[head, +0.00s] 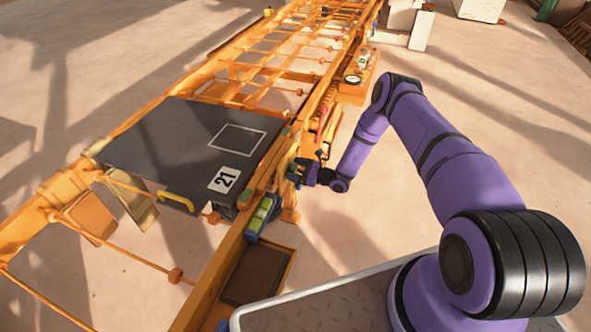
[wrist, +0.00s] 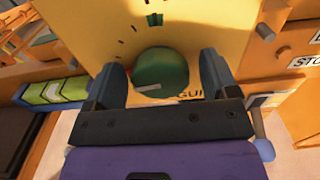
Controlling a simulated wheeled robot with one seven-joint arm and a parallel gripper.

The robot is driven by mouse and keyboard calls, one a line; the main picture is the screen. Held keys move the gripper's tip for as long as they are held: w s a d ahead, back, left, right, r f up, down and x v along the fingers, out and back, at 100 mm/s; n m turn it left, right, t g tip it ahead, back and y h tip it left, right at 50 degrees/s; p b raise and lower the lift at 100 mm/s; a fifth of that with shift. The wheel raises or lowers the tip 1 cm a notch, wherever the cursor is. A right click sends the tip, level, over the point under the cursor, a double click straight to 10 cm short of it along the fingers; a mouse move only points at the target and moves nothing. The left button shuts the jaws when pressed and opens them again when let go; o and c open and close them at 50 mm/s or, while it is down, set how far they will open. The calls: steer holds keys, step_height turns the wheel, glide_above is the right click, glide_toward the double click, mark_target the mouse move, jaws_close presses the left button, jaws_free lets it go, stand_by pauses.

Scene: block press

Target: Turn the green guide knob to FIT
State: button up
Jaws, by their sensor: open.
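The green guide knob (wrist: 161,70) sits on a yellow panel (wrist: 190,25) in the wrist view, with dark tick marks around it. A pale pointer line shows on its lower left part. Part of a printed label, "GUI", shows below right of it; the rest is hidden by my gripper. My gripper (wrist: 163,82) is open, with one finger on each side of the knob. I cannot tell whether the fingers touch it. In the head view my gripper (head: 297,174) is at the side of the orange frame, and the knob is hard to make out there.
A dark press plate (head: 185,150) marked 21 with a yellow handle (head: 178,201) lies on the orange frame (head: 215,283). A gauge (head: 353,79) stands farther back. Open floor lies right.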

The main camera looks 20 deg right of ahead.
steer(key=c, duration=0.9)
steer(key=shift+o, duration=0.2)
steer(key=m, duration=0.4)
steer(key=shift+w+d, duration=0.1)
steer(key=m, duration=0.5)
steer(key=shift+w, duration=0.1)
steer(key=m, duration=0.5)
steer(key=shift+d+f+m, duration=0.1)
steer(key=shift+f+m, duration=0.1)
steer(key=shift+m, duration=0.2)
steer(key=m, duration=0.4)
steer(key=shift+f+m, duration=0.1)
steer(key=shift+m, duration=0.3)
